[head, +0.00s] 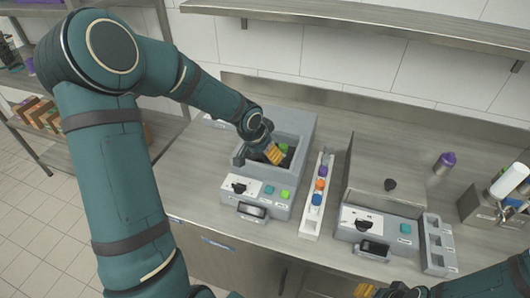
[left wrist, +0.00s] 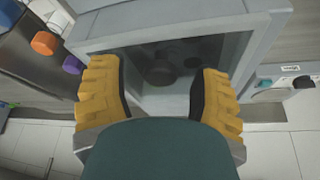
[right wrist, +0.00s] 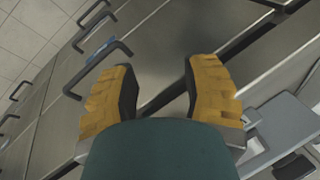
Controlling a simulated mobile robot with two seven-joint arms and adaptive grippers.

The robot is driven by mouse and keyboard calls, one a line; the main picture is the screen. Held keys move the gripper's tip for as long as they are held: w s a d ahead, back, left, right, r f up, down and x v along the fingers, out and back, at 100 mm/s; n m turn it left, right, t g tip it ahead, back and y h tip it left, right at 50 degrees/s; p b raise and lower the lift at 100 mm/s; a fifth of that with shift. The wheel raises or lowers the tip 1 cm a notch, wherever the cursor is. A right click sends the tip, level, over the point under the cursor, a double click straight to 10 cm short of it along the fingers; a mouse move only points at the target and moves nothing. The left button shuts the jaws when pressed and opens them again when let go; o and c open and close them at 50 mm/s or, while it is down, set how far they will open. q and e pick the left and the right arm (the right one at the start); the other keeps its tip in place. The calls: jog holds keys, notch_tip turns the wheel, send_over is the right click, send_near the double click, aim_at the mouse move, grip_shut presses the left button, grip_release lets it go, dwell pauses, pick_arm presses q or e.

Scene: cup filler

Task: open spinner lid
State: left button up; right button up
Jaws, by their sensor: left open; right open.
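Two grey machines stand on the counter; I cannot tell from labels which is the spinner. The left machine (head: 300,128) has a square dark recess on top, framed in grey. My left gripper (head: 268,153) is over this recess, fingers pointing down into it. In the left wrist view the gripper (left wrist: 165,95) is open, nothing between its fingers, facing the dark recess (left wrist: 160,62) with a dim round shape inside. My right gripper (right wrist: 160,85) is open and empty, low before the cabinet fronts.
A narrow rack (head: 312,215) with coloured-capped vials stands between the machines. A grey holder (head: 438,245) is right of the right machine. A purple-capped bottle (head: 446,162) stands behind. Cabinet handles (right wrist: 98,68) are near my right gripper. A shelf (head: 350,22) hangs above.

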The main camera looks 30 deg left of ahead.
aim_at(279, 133)
pick_arm(q)
grip_shut()
jog(key=w+a, duration=0.1)
jog(key=w, duration=0.3)
jog(key=w+p, duration=0.1)
jog(key=w, duration=0.2)
jog(key=w+a+p, duration=0.1)
jog(key=w, duration=0.3)
jog(key=shift+w+a, duration=0.3)
jog(key=shift+a, duration=0.05)
grip_release()
jog(key=shift+r, duration=0.1)
